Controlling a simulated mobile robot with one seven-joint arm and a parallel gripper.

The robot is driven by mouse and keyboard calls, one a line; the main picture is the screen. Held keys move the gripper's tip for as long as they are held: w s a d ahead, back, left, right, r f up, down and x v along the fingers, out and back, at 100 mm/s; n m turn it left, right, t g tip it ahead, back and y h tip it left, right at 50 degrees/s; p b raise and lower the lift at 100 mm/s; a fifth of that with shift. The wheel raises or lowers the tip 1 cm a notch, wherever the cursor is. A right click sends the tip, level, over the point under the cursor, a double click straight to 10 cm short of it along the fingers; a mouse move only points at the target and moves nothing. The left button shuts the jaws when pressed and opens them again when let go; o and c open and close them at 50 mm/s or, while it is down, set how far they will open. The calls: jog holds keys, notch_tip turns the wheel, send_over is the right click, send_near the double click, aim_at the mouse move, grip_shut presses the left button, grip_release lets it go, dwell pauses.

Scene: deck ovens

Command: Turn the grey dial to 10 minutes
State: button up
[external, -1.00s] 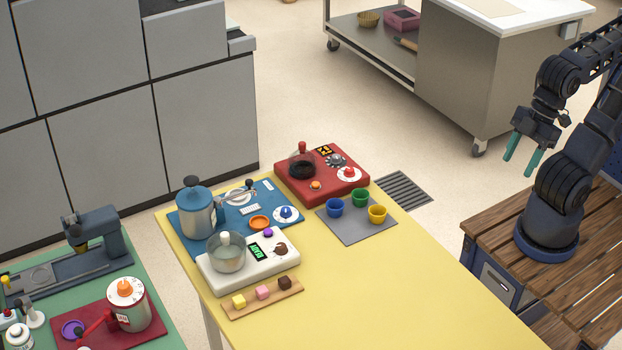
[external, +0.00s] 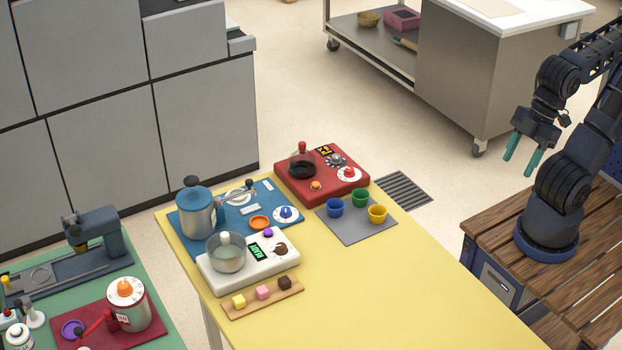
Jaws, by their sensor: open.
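The grey dial (external: 334,160) sits on top of the red device (external: 322,190) at the back of the yellow table. A small dark display with yellow characters (external: 324,149) is just behind the dial; its reading is too small to tell. A red knob on a white disc (external: 348,173) is in front of the dial. My gripper (external: 521,151) is open and empty, with teal fingers pointing down. It is in the air at the right, well apart from the dial and past the table's right edge.
A grey mat (external: 368,233) with blue, green and yellow cups lies in front of the red device. A blue board (external: 189,241) with a kettle and a white device (external: 249,281) stand left. The table's front right (external: 400,290) is clear.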

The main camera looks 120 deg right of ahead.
jog(key=w+d+m+g, duration=0.2)
jog(key=w+d, duration=1.4)
jog(key=d, duration=0.3)
jog(key=m+g, duration=0.3)
send_over(336, 156)
notch_tip(336, 156, down, 23)
notch_tip(336, 156, down, 10)
jog(key=c, duration=1)
